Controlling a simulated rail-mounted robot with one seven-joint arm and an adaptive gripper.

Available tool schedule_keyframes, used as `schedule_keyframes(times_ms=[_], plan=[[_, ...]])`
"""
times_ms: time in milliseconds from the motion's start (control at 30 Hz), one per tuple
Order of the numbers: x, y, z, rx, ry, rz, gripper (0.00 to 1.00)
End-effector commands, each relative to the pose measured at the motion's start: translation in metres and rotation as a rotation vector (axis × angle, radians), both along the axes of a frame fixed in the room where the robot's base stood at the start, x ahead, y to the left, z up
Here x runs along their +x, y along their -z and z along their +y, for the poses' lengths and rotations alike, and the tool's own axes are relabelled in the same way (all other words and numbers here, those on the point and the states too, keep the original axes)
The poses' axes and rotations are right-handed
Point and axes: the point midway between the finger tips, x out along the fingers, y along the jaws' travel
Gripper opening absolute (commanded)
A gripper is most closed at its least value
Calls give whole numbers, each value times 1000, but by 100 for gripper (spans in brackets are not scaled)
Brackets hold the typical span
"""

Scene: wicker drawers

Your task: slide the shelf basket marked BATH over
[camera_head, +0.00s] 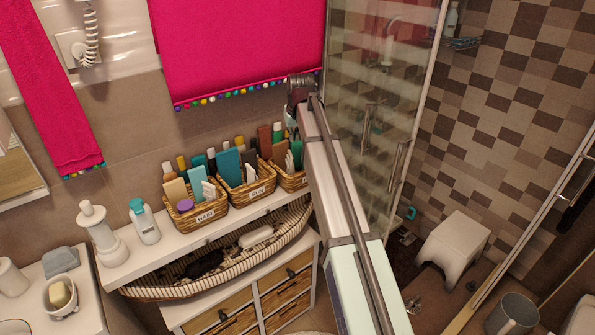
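Three wicker baskets stand in a row on a white shelf (170,250). The left basket (213,224) has a white label that seems to read HAIR. The middle basket (240,201) has a label too small to read surely. The right basket (290,184) is partly covered by my arm, and its label is only partly visible. I cannot tell which one is marked BATH. All three hold upright bottles and boxes. My arm rises from the bottom and passes in front of the right basket.
A white pump bottle (102,240) and a teal-capped bottle (145,225) stand left of the baskets. A pink towel (240,45) hangs behind. A glass shower door (375,120) is to the right.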

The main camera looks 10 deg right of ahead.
Motion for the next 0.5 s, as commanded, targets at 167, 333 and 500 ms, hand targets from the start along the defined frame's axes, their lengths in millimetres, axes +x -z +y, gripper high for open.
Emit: schedule_keyframes(times_ms=[167,333,500], plan=[[-7,50,-42,0,51,26,0],[-40,134,-88,76,113,67,0],[-78,219,-107,339,268,60,0]])
